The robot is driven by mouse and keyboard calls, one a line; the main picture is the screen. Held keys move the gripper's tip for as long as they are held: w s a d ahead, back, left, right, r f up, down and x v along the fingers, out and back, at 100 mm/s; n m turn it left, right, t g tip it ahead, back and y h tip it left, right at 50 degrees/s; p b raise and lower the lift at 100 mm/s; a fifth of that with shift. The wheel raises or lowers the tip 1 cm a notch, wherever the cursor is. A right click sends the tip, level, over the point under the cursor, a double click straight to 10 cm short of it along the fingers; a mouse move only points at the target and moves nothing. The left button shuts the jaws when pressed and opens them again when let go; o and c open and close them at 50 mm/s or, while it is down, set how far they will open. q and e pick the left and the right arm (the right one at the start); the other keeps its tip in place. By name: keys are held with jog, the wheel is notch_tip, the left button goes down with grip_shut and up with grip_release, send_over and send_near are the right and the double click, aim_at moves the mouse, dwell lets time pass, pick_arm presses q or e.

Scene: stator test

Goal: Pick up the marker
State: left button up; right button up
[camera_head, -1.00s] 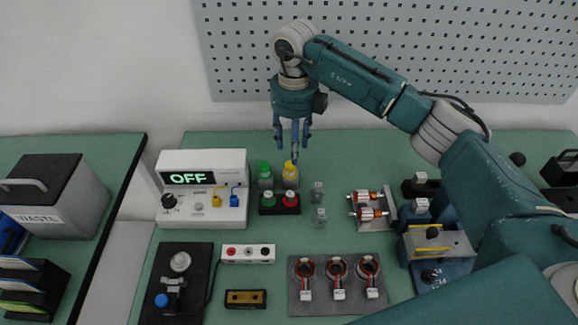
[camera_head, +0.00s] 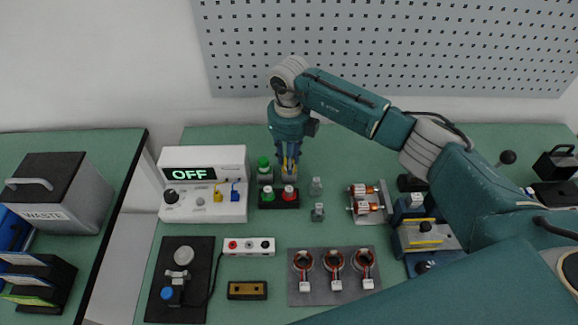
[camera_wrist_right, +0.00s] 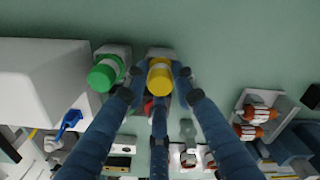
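The yellow-capped marker (camera_wrist_right: 160,76) stands upright in a grey holder at the back of the bench. It also shows between my fingers in the head view (camera_head: 285,164), where they hide most of it. My right gripper (camera_head: 289,167) points down over it. In the right wrist view its fingers (camera_wrist_right: 160,82) stand around the marker, with the two outer tips against its sides; it looks shut on the marker. A green-capped marker (camera_wrist_right: 104,73) stands in its own holder just left, apart from the fingers. My left gripper is not in view.
A button box (camera_head: 278,201) with green and red buttons sits just in front. The white power unit (camera_head: 206,157) reading OFF stands left. Small grey blocks (camera_head: 317,212) and a tray with copper-wound rotors (camera_head: 385,205) lie right. Bare bench is behind the markers.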

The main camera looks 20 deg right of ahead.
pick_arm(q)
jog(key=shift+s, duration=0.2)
pick_arm(e)
grip_shut()
jog(key=shift+r, duration=0.1)
